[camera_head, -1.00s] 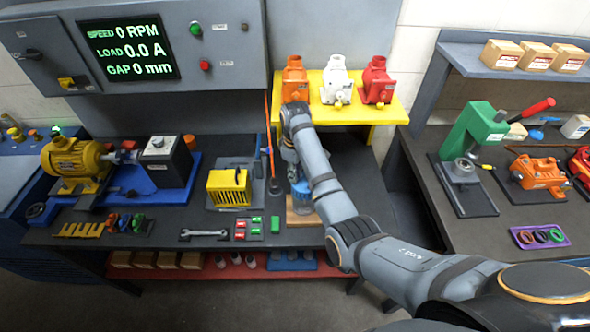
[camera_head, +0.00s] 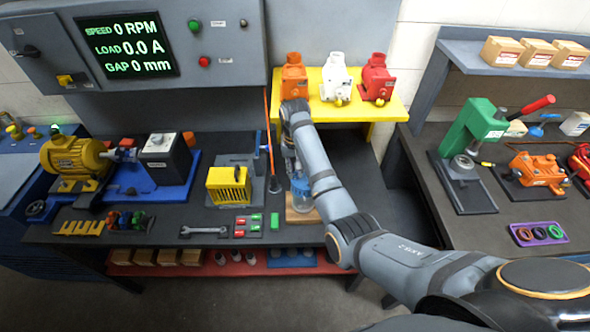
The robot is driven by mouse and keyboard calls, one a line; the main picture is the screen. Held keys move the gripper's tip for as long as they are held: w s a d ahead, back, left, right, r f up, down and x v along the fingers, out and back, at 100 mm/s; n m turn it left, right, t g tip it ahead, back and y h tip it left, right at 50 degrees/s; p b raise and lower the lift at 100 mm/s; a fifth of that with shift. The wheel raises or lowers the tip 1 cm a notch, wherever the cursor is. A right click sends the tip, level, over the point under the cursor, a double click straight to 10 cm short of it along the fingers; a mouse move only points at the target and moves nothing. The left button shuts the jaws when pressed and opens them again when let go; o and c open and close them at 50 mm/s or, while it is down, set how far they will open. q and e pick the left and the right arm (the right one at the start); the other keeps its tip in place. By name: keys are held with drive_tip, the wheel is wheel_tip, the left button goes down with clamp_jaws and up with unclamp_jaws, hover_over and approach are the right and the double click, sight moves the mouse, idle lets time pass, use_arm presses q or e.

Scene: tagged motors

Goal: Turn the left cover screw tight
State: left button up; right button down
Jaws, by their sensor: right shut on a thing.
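My right arm reaches in from the lower right, and its wrist bends down so that my right gripper (camera_head: 298,178) points at the bench. It is shut at a small pale-blue part (camera_head: 302,196) on a wooden block (camera_head: 303,216). The wrist and forearm hide most of that contact. I cannot make out a cover screw there. A yellow slotted cover (camera_head: 228,186) sits on a grey fixture to the left of the gripper. No screws on it can be made out at this size. My left gripper is not in view.
An upright rod on a round foot (camera_head: 276,187) stands close left of the gripper. A wrench (camera_head: 204,231) and a tray of red and green pieces (camera_head: 249,226) lie in front. A yellow shelf (camera_head: 372,108) with three motor housings is behind. A yellow motor (camera_head: 76,160) stands far left.

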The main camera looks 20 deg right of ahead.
drive_tip(key=m, duration=0.4)
drive_tip(key=shift+w+r+m, duration=0.15)
drive_tip(key=shift+r+m, duration=0.15)
drive_tip(key=shift+r, duration=0.05)
drive_tip(key=m, duration=0.4)
drive_tip(key=shift+m, duration=0.3)
drive_tip(key=m, duration=0.4)
drive_tip(key=shift+m, duration=2.1)
idle(0.3)
drive_tip(key=c, duration=1.5)
unclamp_jaws()
drive_tip(key=shift+o, duration=0.9)
drive_tip(key=shift+s+a+f, duration=0.1)
drive_tip(key=shift+s, duration=0.1)
drive_tip(key=shift+f, duration=0.1)
